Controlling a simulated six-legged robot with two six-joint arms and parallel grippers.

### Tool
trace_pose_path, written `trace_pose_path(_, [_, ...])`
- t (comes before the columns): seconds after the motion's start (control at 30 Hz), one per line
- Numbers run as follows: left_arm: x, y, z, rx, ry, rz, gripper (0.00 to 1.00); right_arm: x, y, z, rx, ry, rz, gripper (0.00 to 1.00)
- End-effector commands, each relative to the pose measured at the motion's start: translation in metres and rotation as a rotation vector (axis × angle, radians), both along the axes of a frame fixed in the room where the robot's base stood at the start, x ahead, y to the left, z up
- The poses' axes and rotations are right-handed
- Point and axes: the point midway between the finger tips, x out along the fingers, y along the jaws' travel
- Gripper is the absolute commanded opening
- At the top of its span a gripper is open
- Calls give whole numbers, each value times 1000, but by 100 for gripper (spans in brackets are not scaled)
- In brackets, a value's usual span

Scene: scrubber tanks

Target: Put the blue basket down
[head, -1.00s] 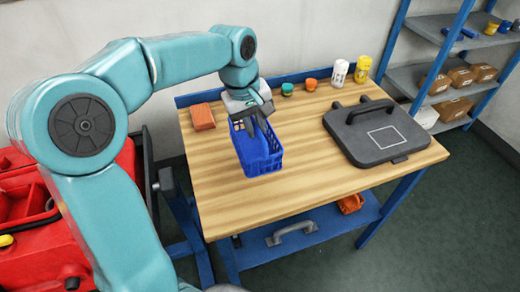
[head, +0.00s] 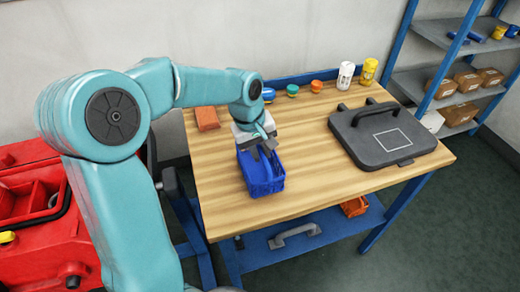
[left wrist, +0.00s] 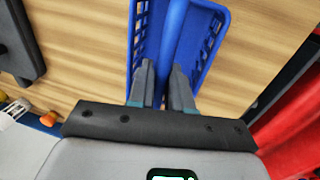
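The blue basket (head: 262,181) is upright over the near left part of the wooden table (head: 330,185), its base at or very close to the tabletop; I cannot tell whether it touches. My left gripper (head: 267,151) reaches down to it from above. In the left wrist view, the two fingers (left wrist: 163,70) lie on either side of the basket's blue handle bar (left wrist: 172,35), which fills the gap between them. The basket's slotted side walls (left wrist: 208,40) show on both sides. My right gripper is not in view.
A dark grey lidded case (head: 380,134) takes up the table's right side. An orange block (head: 207,118) lies at the back left. Small cups (head: 292,89) and two bottles (head: 345,75) line the back edge. Bare tabletop lies around the basket. Red equipment (head: 40,215) stands left.

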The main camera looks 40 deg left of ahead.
Motion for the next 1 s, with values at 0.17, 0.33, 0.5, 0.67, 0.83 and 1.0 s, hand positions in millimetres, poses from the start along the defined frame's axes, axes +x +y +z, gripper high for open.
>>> trace_pose_path(0.17, [0,0,0,0,1,0,44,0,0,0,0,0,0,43])
trace_pose_path(0.33, [0,0,1,0,1,0,44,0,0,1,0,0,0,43])
trace_pose_path(0.5, [-1,1,16,1,-4,1,44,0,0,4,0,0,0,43])
trace_pose_path(0.67, [-7,4,52,3,-6,0,44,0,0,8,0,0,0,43])
trace_pose_path(0.83, [-14,8,90,2,-5,0,44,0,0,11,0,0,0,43])
trace_pose_path(1.0, [-19,10,114,1,-1,-1,44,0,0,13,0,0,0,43])
